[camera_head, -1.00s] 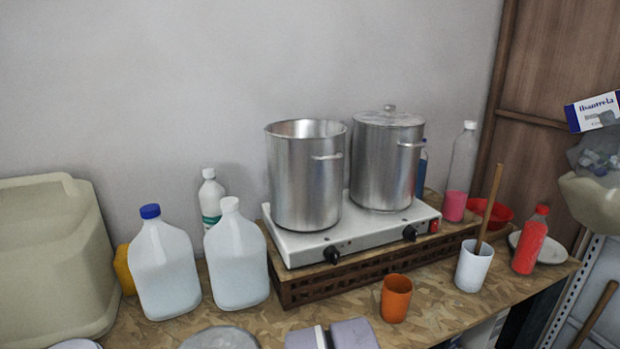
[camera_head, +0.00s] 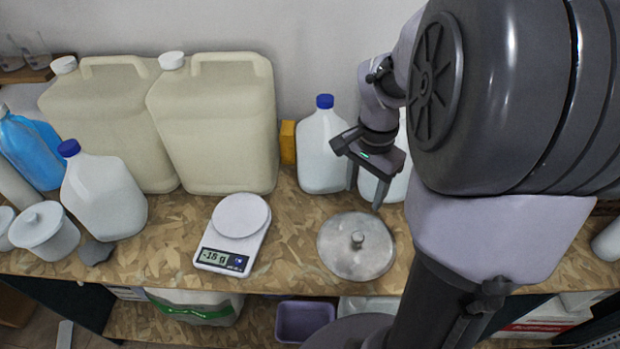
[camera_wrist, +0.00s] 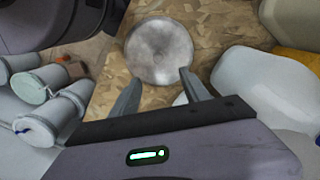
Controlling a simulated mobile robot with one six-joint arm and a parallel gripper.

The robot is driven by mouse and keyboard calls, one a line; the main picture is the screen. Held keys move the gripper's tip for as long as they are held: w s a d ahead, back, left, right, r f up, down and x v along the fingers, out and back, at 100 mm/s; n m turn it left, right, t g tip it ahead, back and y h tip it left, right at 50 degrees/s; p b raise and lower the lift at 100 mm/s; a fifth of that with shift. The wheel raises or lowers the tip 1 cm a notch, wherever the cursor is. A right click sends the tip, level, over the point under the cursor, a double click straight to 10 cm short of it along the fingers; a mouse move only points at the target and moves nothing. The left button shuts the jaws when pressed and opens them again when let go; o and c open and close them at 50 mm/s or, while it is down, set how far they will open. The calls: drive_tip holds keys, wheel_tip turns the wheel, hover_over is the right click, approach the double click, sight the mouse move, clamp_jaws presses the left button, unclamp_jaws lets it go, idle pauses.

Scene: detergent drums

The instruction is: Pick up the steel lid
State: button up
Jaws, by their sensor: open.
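The steel lid (camera_head: 340,258) is a round grey metal disc with a small knob at its centre. It lies flat on the chipboard worktop near the front edge. It also shows in the wrist view (camera_wrist: 145,62), just beyond my fingertips. My gripper (camera_head: 364,197) is open and empty, its fingers pointing down above and behind the lid. In the wrist view the two fingers (camera_wrist: 160,78) are spread apart, their tips close to the lid's lower edge in the picture. I see no contact with the lid.
A kitchen scale (camera_head: 240,222) stands left of the lid. A blue-capped jug (camera_head: 320,155) stands behind it, and another jug is partly hidden behind my gripper. Large beige canisters (camera_head: 215,130) stand at the back. Bare worktop (camera_head: 285,225) lies between scale and lid.

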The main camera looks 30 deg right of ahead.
drive_tip(key=b, duration=0.4)
hover_over(358, 236)
drive_tip(key=f, duration=1.2)
drive_tip(key=shift+a, duration=0.2)
drive_tip(key=f, duration=0.1)
drive_tip(key=f+b, duration=0.1)
drive_tip(key=f, duration=0.1)
drive_tip(key=f+b, duration=0.1)
drive_tip(key=f, duration=0.1)
drive_tip(key=shift+d+f, duration=0.1)
drive_tip(key=shift+d, duration=0.15)
clamp_jaws()
